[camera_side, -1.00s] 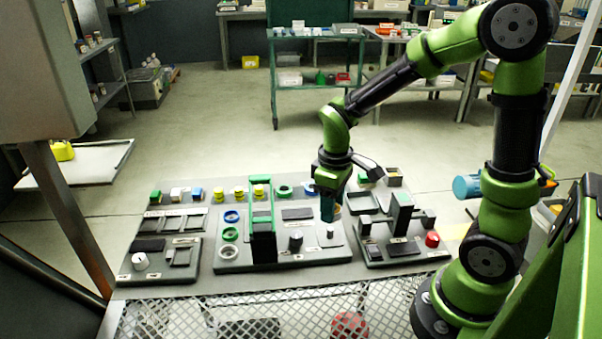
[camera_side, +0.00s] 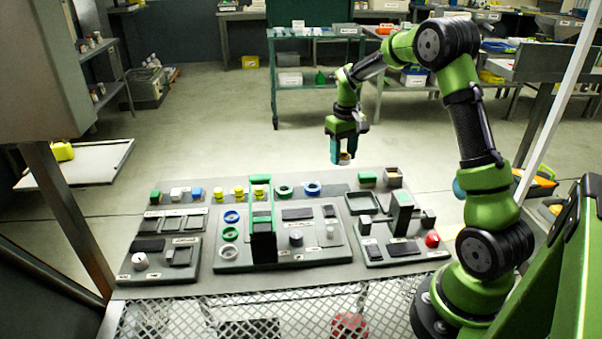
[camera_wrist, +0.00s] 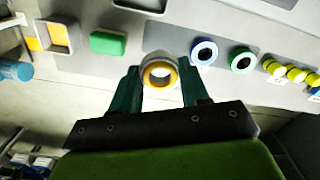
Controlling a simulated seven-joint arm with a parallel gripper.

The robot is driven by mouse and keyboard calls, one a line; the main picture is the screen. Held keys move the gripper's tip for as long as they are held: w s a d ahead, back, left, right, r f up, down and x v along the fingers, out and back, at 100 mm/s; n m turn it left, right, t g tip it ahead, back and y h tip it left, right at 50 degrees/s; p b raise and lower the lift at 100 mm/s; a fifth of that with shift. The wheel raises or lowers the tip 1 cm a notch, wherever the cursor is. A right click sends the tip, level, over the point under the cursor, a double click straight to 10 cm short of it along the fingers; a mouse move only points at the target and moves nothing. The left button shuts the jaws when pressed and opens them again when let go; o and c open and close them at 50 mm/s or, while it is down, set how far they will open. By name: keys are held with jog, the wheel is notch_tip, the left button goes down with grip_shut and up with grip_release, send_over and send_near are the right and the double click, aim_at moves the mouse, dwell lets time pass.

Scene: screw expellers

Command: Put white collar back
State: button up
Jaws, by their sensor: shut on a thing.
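My gripper (camera_wrist: 160,88) is shut on the white collar (camera_wrist: 158,65), a short white ring with a yellow-orange inner face. In the side view my gripper (camera_side: 346,150) is raised above the back edge of the board, and the collar (camera_side: 344,158) shows small between the fingertips. A blue collar (camera_side: 312,189) and a green collar (camera_side: 284,192) lie in the back row. In the wrist view the blue collar (camera_wrist: 204,52) and green collar (camera_wrist: 242,60) are right of the held one. A column of blue (camera_side: 232,216), green (camera_side: 230,234) and white (camera_side: 228,252) rings is on the middle plate.
A tall green and black block (camera_side: 262,225) stands on the middle plate, beside the ring column. A dark post with a green top (camera_side: 402,210) stands on the right plate. A green block (camera_side: 367,178) and an open box (camera_side: 393,177) are at the back right. The air around my gripper is clear.

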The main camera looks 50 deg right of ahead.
aim_at(340, 190)
notch_tip(340, 190, down, 9)
jog(key=shift+a+f, duration=0.1)
jog(key=shift+f, duration=0.05)
jog(key=shift+f, duration=0.1)
dwell(0.3)
jog(key=o, duration=1.2)
notch_tip(340, 190, up, 12)
jog(key=s+a+r+t, duration=0.2)
jog(key=a+r, duration=0.5)
jog(key=a, duration=0.1)
jog(key=s+a+r+t+y, duration=0.1)
jog(key=s+a+r+t, duration=0.1)
jog(key=s+a, duration=0.5)
jog(key=s+a+r+t+y, duration=0.1)
jog(key=s+a+r+t, duration=0.2)
jog(key=s+a, duration=0.4)
jog(key=a, duration=0.3)
jog(key=shift+s, duration=0.35)
